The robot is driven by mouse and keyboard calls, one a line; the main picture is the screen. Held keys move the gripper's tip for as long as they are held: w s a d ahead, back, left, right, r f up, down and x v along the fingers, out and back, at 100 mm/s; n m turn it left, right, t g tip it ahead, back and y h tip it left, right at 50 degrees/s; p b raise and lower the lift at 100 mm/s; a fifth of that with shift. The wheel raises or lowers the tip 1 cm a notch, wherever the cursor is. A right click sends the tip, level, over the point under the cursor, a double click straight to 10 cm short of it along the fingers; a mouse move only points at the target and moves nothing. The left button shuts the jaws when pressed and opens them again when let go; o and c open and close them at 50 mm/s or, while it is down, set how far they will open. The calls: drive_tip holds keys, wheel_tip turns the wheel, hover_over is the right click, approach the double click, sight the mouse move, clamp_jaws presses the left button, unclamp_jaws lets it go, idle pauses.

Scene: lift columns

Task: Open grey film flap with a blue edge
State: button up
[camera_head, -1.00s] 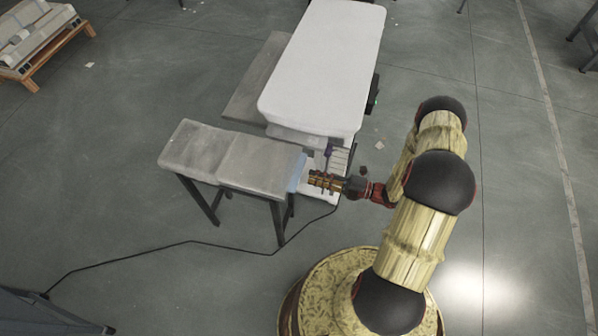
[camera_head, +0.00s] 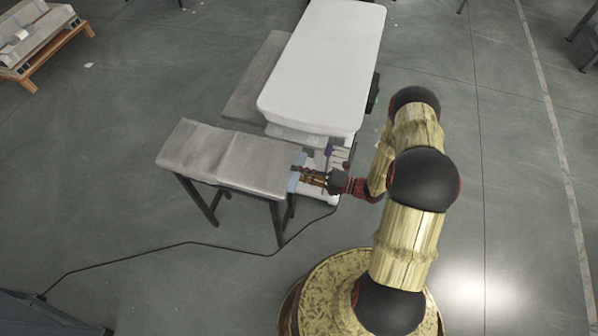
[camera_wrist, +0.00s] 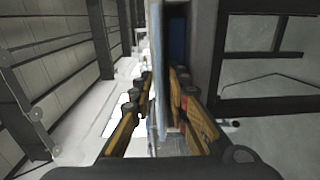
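The grey film flap (camera_head: 240,158) lies over the bench-like stand, with its pale blue edge (camera_head: 294,183) at the right end. My gripper (camera_head: 299,171) reaches in from the right, its fingertips overlapping the blue edge in the head view. In the wrist view, my gripper (camera_wrist: 160,84) is open, with one finger on each side of a thin pale blue-grey edge (camera_wrist: 161,70). There is a gap beside that edge on the left; contact on the right side cannot be told. Part of the blue edge is hidden behind the fingers.
A white-topped table (camera_head: 320,70) stands behind the stand, with small items near its front end. A black cable (camera_head: 150,249) runs across the floor. A wooden pallet with boxes (camera_head: 45,45) is at the far left.

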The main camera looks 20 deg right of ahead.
clamp_jaws()
idle(0.7)
